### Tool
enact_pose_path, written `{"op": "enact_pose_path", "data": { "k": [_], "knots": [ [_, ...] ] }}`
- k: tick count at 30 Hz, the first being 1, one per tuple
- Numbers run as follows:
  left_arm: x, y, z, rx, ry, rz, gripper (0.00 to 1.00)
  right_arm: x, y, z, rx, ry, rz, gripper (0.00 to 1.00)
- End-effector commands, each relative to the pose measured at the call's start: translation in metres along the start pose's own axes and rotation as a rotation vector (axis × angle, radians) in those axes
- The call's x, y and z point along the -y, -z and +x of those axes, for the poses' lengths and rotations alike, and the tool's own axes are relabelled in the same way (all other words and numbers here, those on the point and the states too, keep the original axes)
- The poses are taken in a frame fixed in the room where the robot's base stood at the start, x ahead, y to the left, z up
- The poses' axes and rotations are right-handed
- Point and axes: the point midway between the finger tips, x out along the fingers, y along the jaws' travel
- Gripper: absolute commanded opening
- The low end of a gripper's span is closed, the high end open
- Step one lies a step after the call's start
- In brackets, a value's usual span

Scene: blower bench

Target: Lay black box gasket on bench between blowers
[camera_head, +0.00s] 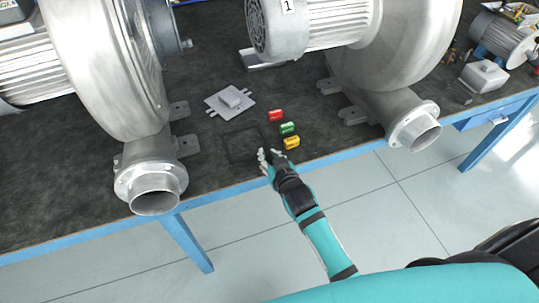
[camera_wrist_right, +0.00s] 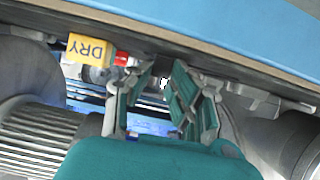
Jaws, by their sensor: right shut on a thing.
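The black box gasket (camera_head: 228,150) is a thin, dark square frame at the front of the bench, between the two blowers, in the head view. It is hard to make out against the dark bench top, and I cannot tell if it touches the top. My right gripper (camera_head: 268,155) is at its right front corner, shut on the gasket. In the right wrist view my right gripper (camera_wrist_right: 165,85) shows its fingers, but the gasket cannot be made out there. The left blower (camera_head: 105,60) and right blower (camera_head: 395,55) stand on the bench (camera_head: 60,190). My left gripper is not in view.
The bench's blue front edge (camera_head: 225,193) is close to my right gripper.

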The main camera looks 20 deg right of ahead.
Motion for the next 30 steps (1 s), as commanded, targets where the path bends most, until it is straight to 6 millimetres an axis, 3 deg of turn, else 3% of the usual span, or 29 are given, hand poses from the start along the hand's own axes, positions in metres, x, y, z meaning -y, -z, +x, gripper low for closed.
{"op": "enact_pose_path", "data": {
  "k": [1,2,7,15,20,30],
  "knots": [
    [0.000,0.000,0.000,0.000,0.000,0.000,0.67,0.000,0.001,0.000,-0.001,0.000,0.000,0.03],
    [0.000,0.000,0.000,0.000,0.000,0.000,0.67,0.000,0.001,0.000,-0.001,0.000,0.000,0.22],
    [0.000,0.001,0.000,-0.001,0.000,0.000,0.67,0.000,0.001,0.000,-0.001,0.000,0.000,0.43],
    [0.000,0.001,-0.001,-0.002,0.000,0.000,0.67,0.000,0.002,-0.001,-0.002,0.000,0.000,0.43],
    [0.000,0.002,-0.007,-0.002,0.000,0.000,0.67,0.000,0.015,-0.008,-0.003,0.001,-0.001,0.43],
    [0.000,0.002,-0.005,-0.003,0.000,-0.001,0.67,0.000,0.010,-0.083,0.001,0.000,0.000,0.43]
  ]
}}
